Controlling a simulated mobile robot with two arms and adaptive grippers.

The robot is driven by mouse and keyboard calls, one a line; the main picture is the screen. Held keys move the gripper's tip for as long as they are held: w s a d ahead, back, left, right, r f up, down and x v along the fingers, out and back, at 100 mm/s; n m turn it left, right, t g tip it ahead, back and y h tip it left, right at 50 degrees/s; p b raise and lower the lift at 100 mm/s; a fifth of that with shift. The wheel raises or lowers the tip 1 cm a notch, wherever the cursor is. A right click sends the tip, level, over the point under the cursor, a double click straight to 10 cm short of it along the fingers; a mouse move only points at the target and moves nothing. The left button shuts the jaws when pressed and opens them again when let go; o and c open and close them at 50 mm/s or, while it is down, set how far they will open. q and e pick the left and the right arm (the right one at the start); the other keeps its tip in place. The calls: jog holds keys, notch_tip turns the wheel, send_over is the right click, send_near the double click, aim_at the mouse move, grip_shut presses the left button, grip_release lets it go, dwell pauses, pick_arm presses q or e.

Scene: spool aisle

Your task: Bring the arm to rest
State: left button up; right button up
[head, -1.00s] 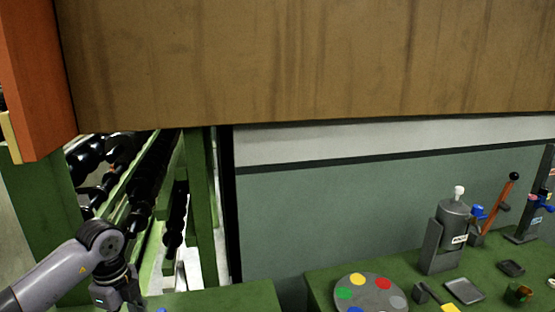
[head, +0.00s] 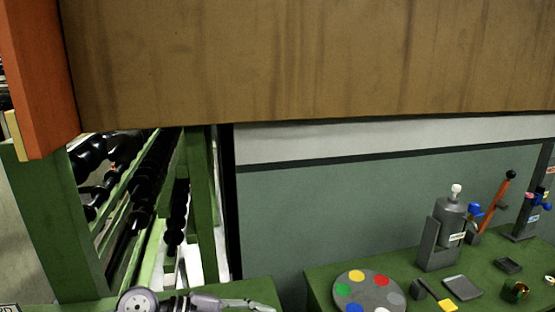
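My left arm shows low in the head view, its round grey joint at the bottom edge and a slim part reaching right over the green bench top. The far end of that part, where my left gripper (head: 243,303) seems to be, is small and cut close to the bottom edge. I cannot tell whether its fingers are open or shut, and I see nothing held in it. My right arm and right gripper are not in view.
A green bench (head: 415,280) at right bears a grey disc with coloured spots (head: 369,291), a grey canister (head: 450,222) in a holder, a red lever (head: 492,205) and small trays. A green rack (head: 197,205) with black rollers stands left. A large brown panel (head: 310,60) hangs above.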

pick_arm(q)
jog(key=d+r+n+t+h, duration=0.25)
jog(key=r+t+h, duration=0.25)
jog(key=r, duration=0.3)
jog(key=w+a+r+n+t+y, duration=0.3)
jog(key=a+n+t+y, duration=0.35)
jog(key=n+t, duration=0.55)
jog(key=s+a+f+n+g+y, duration=0.3)
jog(key=a+f+n+y, duration=0.25)
jog(key=f, duration=0.25)
jog(key=s+a+f+n+g+y, duration=0.2)
jog(key=a+f+n+y, duration=0.2)
jog(key=a+f+y, duration=0.4)
jog(key=s+d+f+g+h, duration=0.1)
jog(key=s+f+g, duration=0.5)
jog(key=s, duration=0.5)
jog(key=s+f+g+h, duration=0.1)
jog(key=s+f+g, duration=0.4)
jog(key=s+f, duration=0.45)
notch_tip(320, 180, down, 25)
jog(key=s+g+b, duration=0.1)
jog(key=s+b, duration=0.1)
jog(key=s+a+f+g+b, duration=0.1)
jog(key=s+a+f, duration=0.1)
jog(key=s+f, duration=1.5)
jog(key=shift+a+f+m, duration=0.3)
jog(key=shift+a+f, duration=0.1)
jog(key=shift+f, duration=0.55)
jog(key=shift+s, duration=0.1)
